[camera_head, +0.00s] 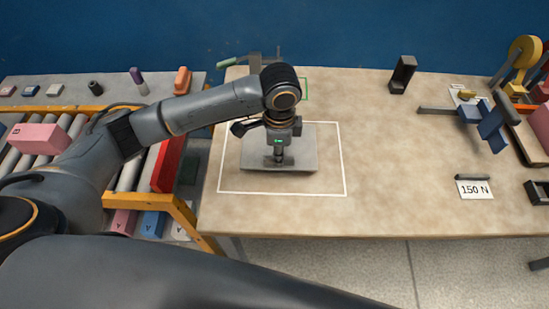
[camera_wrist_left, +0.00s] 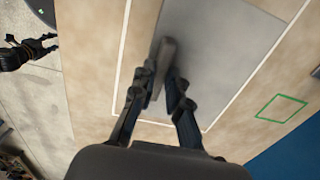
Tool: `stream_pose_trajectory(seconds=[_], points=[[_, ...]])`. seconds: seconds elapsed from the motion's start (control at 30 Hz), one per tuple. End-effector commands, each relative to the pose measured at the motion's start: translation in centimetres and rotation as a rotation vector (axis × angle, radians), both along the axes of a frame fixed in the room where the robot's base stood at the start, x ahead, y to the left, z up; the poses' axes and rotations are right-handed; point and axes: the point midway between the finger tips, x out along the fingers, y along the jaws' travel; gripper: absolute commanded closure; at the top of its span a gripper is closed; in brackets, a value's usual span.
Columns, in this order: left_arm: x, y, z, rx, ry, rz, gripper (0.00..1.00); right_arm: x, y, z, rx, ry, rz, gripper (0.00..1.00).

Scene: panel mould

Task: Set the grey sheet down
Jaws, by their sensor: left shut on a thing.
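The grey sheet (camera_head: 306,148) is flat and level inside the white outline on the table, nearer its left side. It also shows in the left wrist view (camera_wrist_left: 222,45), with a grey bar-like handle (camera_wrist_left: 163,62) standing on it. My left gripper (camera_head: 280,159) points down over the sheet and is shut on this handle; its fingers show in the left wrist view (camera_wrist_left: 163,88). I cannot tell whether the sheet's underside touches the table. A black jawed part (camera_wrist_left: 28,52) over the floor in the left wrist view looks like my right gripper; its opening is unclear.
The white outline (camera_head: 346,170) lies on the beige table (camera_head: 400,200). A black holder (camera_head: 402,74), a blue clamp-like tool (camera_head: 490,125) and a "150 N" card (camera_head: 474,189) stand to the right. A roller conveyor (camera_head: 130,172) is at left. The table's middle is clear.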

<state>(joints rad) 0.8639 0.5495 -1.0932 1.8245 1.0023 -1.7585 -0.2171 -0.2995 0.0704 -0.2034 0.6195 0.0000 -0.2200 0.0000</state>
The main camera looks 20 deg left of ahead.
Motion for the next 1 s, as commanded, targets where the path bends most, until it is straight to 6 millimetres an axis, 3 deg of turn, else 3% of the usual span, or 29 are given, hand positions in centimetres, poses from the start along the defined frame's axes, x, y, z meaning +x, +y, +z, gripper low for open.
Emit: stream_pose_trajectory(seconds=[0.2, 0.4, 0.77, 0.8, 0.87, 1.0], points=[[0.2, 1.4, -1.6, 0.001, 0.000, 0.003, 1.00, 0.0, -0.4, 0.2, -0.005, 0.000, 0.001, 0.55], [0.2, 1.2, -4.1, 0.000, -0.001, 0.000, 1.00, 0.0, -0.9, 0.9, -0.011, 0.000, 0.000, 0.55], [0.2, 1.2, -4.6, -0.001, -0.002, -0.001, 1.00, 0.0, -1.1, 0.9, -0.012, -0.001, -0.001, 0.55], [0.2, 1.2, -4.6, -0.001, -0.001, -0.001, 0.77, 0.0, -1.1, 0.9, -0.012, -0.001, -0.001, 0.55], [0.2, 1.2, -4.6, -0.001, -0.001, -0.001, 0.65, 0.0, -1.1, 0.8, -0.012, -0.001, -0.001, 0.55], [0.2, 1.2, -4.6, -0.001, -0.001, -0.001, 0.63, 0.0, -1.0, 0.8, -0.012, -0.001, -0.001, 0.55]])
